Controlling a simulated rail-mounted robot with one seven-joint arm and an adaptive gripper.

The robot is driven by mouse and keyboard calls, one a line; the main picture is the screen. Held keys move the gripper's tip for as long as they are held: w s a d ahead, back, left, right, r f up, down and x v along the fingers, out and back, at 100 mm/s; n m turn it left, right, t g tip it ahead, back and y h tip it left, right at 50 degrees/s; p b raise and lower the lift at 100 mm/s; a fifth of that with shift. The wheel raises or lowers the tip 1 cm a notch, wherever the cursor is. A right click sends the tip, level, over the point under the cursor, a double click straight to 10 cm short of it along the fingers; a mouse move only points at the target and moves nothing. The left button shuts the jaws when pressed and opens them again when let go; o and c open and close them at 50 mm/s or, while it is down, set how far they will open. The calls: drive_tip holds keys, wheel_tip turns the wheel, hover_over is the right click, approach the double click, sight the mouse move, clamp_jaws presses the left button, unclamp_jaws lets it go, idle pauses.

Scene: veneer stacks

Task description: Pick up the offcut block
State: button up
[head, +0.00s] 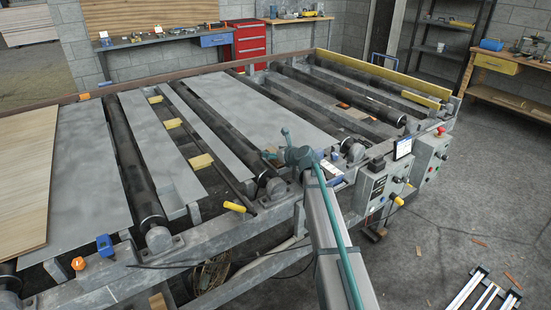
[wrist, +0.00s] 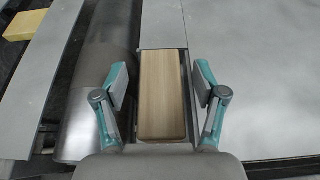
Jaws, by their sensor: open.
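The offcut block (wrist: 162,112), a pale wooden block with straight grain, shows in the wrist view. It lies lengthwise on a narrow grey strip, between a dark roller and a grey metal plate. My gripper (wrist: 161,83) is open, with one teal-backed finger on each side of the block. Gaps show between both finger pads and the block, so it is not held. The block's near end lies close to the gripper's body. In the head view my arm reaches over the near edge of the roller table, and I cannot make out the block clearly there.
The roller table has grey plates (head: 262,108), rollers (head: 131,160) and yellow blocks (head: 201,161). Wooden veneer sheets (head: 25,180) lie at the left. A control box (head: 378,188) with a small screen stands right of my arm. A roller (wrist: 97,100) lies beside my left finger.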

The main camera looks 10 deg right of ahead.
drive_tip(key=c, duration=1.3)
drive_tip(key=shift+r, duration=0.15)
